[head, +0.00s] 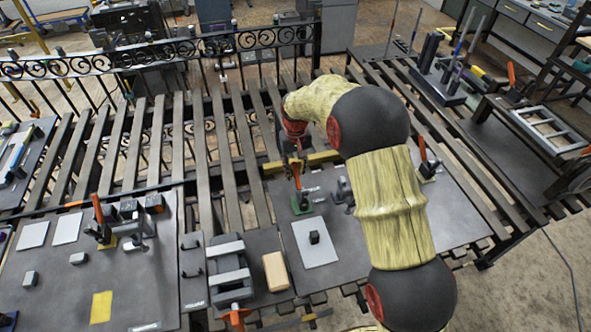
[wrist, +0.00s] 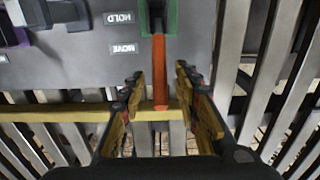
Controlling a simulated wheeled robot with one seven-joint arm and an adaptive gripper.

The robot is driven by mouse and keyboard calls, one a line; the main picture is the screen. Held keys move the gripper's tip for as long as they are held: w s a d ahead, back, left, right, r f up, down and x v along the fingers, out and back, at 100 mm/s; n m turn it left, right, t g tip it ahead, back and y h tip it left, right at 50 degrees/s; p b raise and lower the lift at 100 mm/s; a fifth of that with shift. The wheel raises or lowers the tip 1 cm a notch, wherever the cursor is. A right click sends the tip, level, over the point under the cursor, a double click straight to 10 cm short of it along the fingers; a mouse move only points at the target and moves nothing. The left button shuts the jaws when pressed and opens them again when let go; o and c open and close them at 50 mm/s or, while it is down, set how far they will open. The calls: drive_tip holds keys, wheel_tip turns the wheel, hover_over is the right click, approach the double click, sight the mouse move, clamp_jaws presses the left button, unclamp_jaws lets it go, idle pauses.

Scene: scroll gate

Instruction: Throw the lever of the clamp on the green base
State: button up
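The clamp on the green base (head: 301,205) stands on the grey plate below my gripper in the head view. In the wrist view its green base (wrist: 173,16) is at the top edge, cut off by the frame. Its orange lever (wrist: 160,72) points from there toward my gripper. My gripper (wrist: 158,78) is open, with one finger on each side of the lever's end and visible gaps to both.
Another clamp with an orange lever (head: 422,150) stands right of my arm. A white plate with a dark block (head: 314,238) lies nearer, beside a tan block (head: 275,271). A yellow bar (wrist: 60,112) crosses behind the lever's end. The left plate (head: 60,290) holds more parts.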

drive_tip(key=c, duration=0.3)
clamp_jaws()
idle(0.7)
